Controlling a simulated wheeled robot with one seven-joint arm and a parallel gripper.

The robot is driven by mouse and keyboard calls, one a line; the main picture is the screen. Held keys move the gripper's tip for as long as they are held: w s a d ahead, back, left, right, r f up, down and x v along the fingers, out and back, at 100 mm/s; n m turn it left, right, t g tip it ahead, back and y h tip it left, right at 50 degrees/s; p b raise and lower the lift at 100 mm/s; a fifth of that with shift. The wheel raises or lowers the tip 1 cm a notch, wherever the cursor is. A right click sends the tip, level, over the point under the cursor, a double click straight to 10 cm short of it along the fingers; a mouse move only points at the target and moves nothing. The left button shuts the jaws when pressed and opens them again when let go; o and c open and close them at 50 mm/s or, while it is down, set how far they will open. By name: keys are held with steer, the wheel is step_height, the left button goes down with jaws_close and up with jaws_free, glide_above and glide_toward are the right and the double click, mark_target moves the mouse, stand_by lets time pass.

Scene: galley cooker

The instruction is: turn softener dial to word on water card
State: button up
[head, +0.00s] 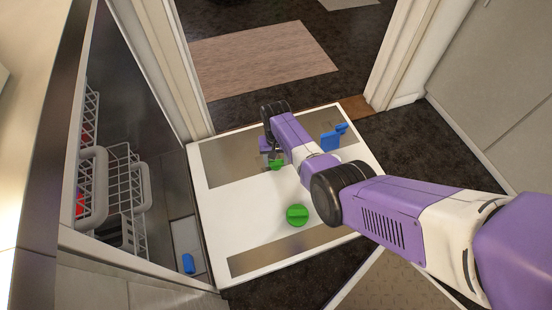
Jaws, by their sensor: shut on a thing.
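A white panel (245,208) with metal strips lies flat in front of the doorway, like an opened-down dishwasher door. One green knob (297,215) stands on its near part, clear of my arm. A second green knob (275,166) is farther back, mostly hidden behind my gripper (272,160). My gripper points down at this second knob and is shut on it. I cannot read any markings on either knob, nor tell which is the softener dial. I cannot make out a water card with a readable word.
Grey wire racks (120,190) with red items stand in the open cavity at left. A blue piece (188,263) lies beside the panel's left edge. Blue parts (330,141) stand on the panel's right side. A patterned mat (385,288) and dark floor are in front.

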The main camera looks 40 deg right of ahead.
steer(key=shift+n, duration=1.3)
steer(key=o, duration=1.4)
step_height(320, 180, up, 8)
steer(key=p, duration=0.5)
steer(key=shift+f, duration=0.1)
